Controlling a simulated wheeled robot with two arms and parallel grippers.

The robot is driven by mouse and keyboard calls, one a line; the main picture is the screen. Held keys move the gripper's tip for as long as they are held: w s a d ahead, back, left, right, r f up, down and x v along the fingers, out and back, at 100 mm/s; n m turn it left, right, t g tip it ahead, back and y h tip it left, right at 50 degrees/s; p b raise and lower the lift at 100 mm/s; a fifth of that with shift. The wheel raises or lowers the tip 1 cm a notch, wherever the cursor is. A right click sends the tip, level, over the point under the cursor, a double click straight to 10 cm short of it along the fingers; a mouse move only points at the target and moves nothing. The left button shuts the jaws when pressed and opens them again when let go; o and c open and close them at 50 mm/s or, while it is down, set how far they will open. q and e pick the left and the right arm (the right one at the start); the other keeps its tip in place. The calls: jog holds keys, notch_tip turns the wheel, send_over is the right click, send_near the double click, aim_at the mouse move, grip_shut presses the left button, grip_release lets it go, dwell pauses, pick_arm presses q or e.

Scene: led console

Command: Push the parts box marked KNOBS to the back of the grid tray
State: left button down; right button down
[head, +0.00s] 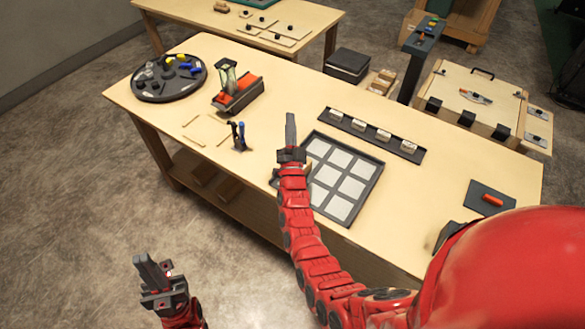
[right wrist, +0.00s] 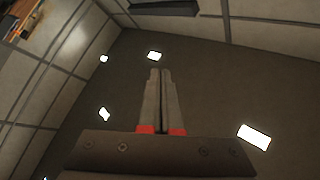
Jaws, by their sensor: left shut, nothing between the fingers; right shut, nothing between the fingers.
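The grid tray (head: 367,196) is dark with pale square cells and lies on the long table. A small tan block (head: 307,168), perhaps a parts box, shows at the tray's left side, mostly hidden behind my right arm. No KNOBS marking is readable. My right gripper (head: 290,118) is shut and empty, in front of the tray's far left corner in the head view. In the right wrist view its closed fingers (right wrist: 160,75) face the ceiling lights, away from the table. My left gripper (head: 143,260) is shut and empty, over the floor in front of the table.
A dark rail (head: 425,160) holding several small pale boxes lies beyond the tray. A round dark tray (head: 145,92), a red-based device (head: 240,95) and upright pliers-like tools (head: 238,136) stand on the left. A dark plate with a red piece (head: 492,201) lies on the right.

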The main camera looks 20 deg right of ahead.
jog(key=w+a+f+g+y, duration=0.1)
jog(key=w+a+g+y, duration=0.25)
jog(key=w, duration=0.65)
jog(key=w+a+f+n+g+y, duration=0.1)
jog(key=w+a+g+y, duration=0.25)
jog(key=a, duration=0.35)
jog(key=w+a+f+g+y, duration=0.2)
jog(key=w+a+g+y, duration=0.15)
jog(key=a, duration=0.25)
jog(key=s+d+f+g+h, duration=0.2)
jog(key=s+d+g, duration=0.4)
jog(key=s, duration=0.6)
jog(key=s+d+f+g+h, duration=0.25)
jog(key=s+d+g, duration=0.4)
jog(key=s, duration=0.55)
jog(key=shift+y, duration=0.4)
notch_tip(320, 180, down, 5)
jog(key=shift+a+r+b, duration=0.1)
jog(key=shift+r+b, duration=0.05)
jog(key=shift+b, duration=0.8)
notch_tip(320, 180, down, 4)
jog(key=shift+w+f+p, duration=0.1)
jog(key=shift+f+p, duration=0.05)
jog(key=shift+p, duration=0.6)
jog(key=shift+w+d+f+p, duration=0.1)
jog(key=shift+w+d+p, duration=0.2)
jog(key=shift+w+d, duration=1)
jog(key=shift+d, duration=0.35)
